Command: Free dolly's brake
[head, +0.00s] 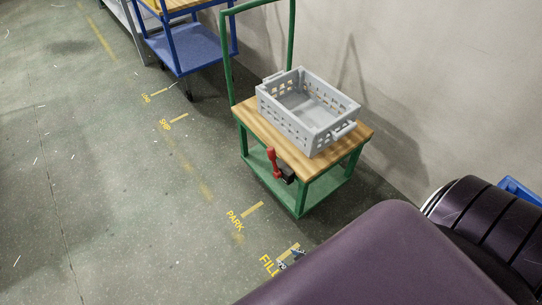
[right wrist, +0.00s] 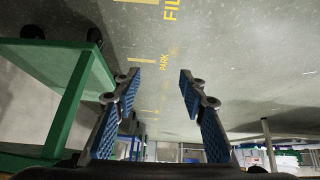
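The dolly (head: 250,118) has a green frame and a wooden top, and it stands against the wall in the head view. Its brake is a red lever (head: 272,162) on a dark block (head: 286,173) at the front side, with the lever standing roughly upright. My right gripper (head: 291,252) shows only as a small part near the FILL marking, below and apart from the lever. In the right wrist view the right gripper (right wrist: 159,77) is open with nothing between its fingers. The dolly's green frame (right wrist: 72,100) is left of the fingers there; the lever is not visible. My left gripper is out of view.
A grey crate (head: 308,108) sits on the dolly's top. A blue cart (head: 190,48) stands behind it at the upper left. The wall is close on the dolly's right. Open floor (head: 100,180) with yellow markings lies to the left.

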